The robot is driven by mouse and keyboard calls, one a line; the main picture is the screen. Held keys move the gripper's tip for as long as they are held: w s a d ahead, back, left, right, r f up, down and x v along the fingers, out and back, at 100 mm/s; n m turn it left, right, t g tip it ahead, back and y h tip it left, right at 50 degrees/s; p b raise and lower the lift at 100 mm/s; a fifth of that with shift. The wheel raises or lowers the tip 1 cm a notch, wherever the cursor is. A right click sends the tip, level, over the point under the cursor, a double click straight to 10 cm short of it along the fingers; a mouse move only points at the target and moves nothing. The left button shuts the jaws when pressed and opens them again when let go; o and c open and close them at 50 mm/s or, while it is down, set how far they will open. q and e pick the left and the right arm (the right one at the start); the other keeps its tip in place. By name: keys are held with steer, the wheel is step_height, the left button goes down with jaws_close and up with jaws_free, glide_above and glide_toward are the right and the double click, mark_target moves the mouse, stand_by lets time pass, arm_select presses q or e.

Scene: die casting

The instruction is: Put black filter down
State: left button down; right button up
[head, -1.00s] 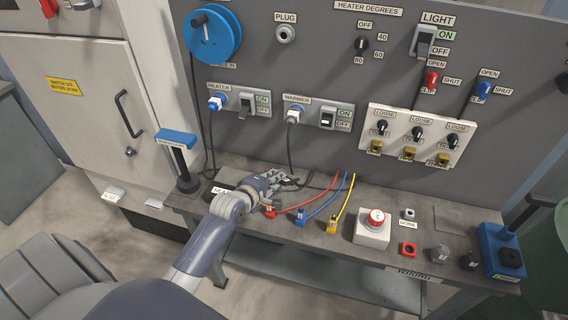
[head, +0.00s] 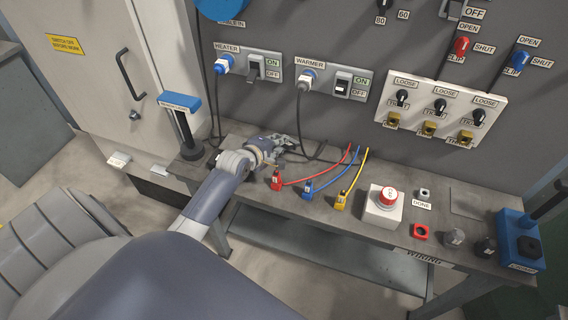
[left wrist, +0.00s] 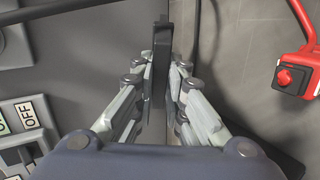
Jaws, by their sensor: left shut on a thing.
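My left gripper (head: 284,147) is at the left part of the bench, close to the panel and behind the red plug. In the left wrist view, its fingers (left wrist: 160,75) are shut on a thin, dark, upright piece, which looks like the black filter (left wrist: 162,38). The piece stands edge-on between the fingers. In the head view it is too small and covered to make out, and I cannot tell whether it touches the bench. My right gripper is not in view.
Red (head: 277,182), blue (head: 308,191) and yellow (head: 341,201) cabled plugs lie right of the gripper. A red-topped button box (head: 382,212) stands further right. A blue-topped post (head: 184,130) stands left. The heater and warmer switches (head: 343,86) are on the panel behind.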

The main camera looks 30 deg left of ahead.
arm_select(q)
step_height(320, 180, down, 4)
steer(key=shift+r+b, duration=0.15)
steer(key=shift+b, duration=1)
steer(key=shift+f, duration=0.55)
steer(key=c, duration=1.7)
jaws_free()
